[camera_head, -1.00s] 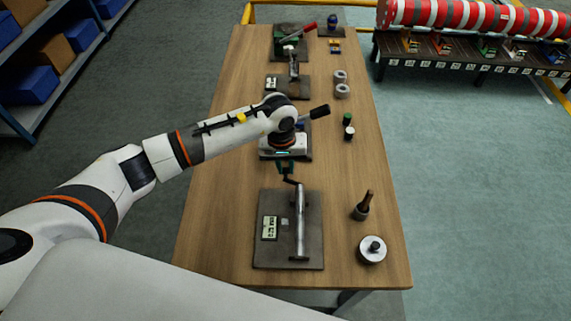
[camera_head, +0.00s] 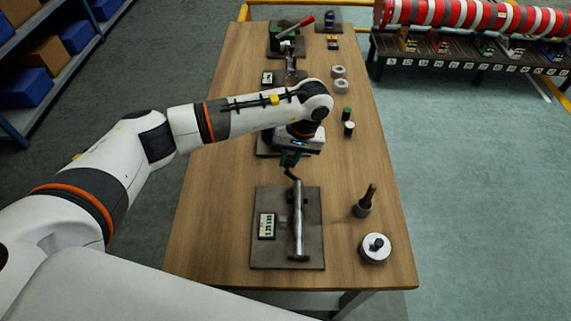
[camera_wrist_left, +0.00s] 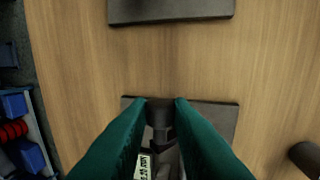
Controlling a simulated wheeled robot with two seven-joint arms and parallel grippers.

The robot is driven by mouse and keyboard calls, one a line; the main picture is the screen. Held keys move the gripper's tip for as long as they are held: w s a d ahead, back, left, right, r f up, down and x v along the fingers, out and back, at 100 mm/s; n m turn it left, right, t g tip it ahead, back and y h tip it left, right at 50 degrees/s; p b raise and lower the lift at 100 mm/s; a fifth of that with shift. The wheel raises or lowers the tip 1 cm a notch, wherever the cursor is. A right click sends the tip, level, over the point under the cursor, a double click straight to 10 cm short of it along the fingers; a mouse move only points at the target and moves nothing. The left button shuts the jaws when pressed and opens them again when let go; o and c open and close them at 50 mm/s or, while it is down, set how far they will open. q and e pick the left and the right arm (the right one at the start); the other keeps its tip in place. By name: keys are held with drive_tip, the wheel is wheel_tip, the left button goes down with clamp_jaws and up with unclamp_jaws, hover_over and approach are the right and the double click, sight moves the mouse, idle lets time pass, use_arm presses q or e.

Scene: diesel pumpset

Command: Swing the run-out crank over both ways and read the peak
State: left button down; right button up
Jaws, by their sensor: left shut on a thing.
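The run-out rig (camera_head: 313,255) is a dark plate near the front of the table. A bright steel shaft (camera_head: 298,225) lies along it, and a small pale readout (camera_head: 267,226) is left of the shaft; its digits are too small to read. The dark bent crank (camera_head: 289,174) is at the shaft's far end. My left gripper (camera_head: 290,160) is over the crank's end. In the left wrist view, its green fingers (camera_wrist_left: 164,102) are shut on the dark crank handle (camera_wrist_left: 160,118). The readout also shows there (camera_wrist_left: 143,166), partly covered by a finger. My right gripper is out of view.
Another dark plate (camera_wrist_left: 170,12) lies just beyond, mostly under my left arm. A tool with a brown handle (camera_head: 365,202) and a round metal piece (camera_head: 376,248) stand to the right. Small cylinders and rings line the right side. The table's left strip is clear.

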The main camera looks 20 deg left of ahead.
use_arm(q)
drive_tip(key=shift+w+d+r+g+y+b, duration=0.15)
drive_tip(key=shift+d+y+b, duration=0.15)
drive_tip(key=shift+y+b, duration=0.4)
drive_tip(key=shift+w+d+f+g+y+b, duration=0.1)
drive_tip(key=shift+d+g+y+b, duration=0.15)
drive_tip(key=shift+y+b, duration=0.4)
drive_tip(key=shift+w+d+r+g+y+b, duration=0.1)
drive_tip(key=shift+d+y+b, duration=0.3)
drive_tip(key=shift+b, duration=0.5)
drive_tip(key=shift+s, duration=0.1)
drive_tip(key=c, duration=1.3)
unclamp_jaws()
drive_tip(key=b+v, duration=0.1)
drive_tip(key=v, duration=1.1)
